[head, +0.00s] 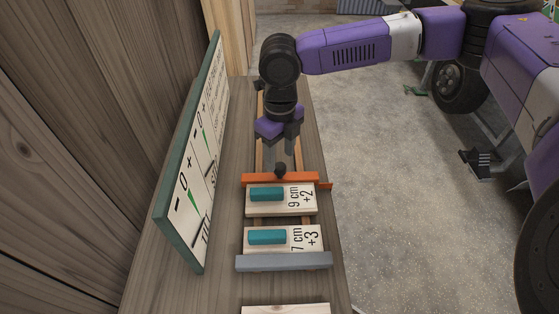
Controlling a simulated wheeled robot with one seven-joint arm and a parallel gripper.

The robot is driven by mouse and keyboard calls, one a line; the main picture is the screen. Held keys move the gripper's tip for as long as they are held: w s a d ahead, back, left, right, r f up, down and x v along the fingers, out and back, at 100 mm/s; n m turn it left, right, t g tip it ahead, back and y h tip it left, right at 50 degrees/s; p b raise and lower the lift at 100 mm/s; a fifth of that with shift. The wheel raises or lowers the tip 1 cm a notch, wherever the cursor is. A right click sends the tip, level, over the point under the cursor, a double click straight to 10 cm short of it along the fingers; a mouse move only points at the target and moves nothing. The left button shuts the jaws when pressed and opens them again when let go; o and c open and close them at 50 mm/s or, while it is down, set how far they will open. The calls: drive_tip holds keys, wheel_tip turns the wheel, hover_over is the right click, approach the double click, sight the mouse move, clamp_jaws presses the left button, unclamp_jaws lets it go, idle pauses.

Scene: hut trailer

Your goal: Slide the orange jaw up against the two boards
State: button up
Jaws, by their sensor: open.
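The orange jaw (296,178) is a bar lying across the two brown rails on the narrow wooden bench, with a dark round knob (280,170) on it. My gripper (281,158) is open and points down at the jaw, around or just behind the knob; I cannot tell if it touches. The board marked "9 cm +2" (282,209) lies just in front of the jaw, with little or no gap visible. The board marked "7 cm +3" (292,249) lies nearer, against the grey bar (284,262), with a gap between the two boards. Each board carries a teal block.
A green-framed sign (196,160) with a scale stands along the left side of the bench (180,284), before a wooden wall. Another pale board (286,309) lies at the near edge. Open floor (410,210) and black wheels are at the right.

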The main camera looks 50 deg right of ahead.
sight(280, 167)
drive_tip(key=shift+f, duration=1.6)
clamp_jaws()
drive_tip(key=shift+a, duration=0.1)
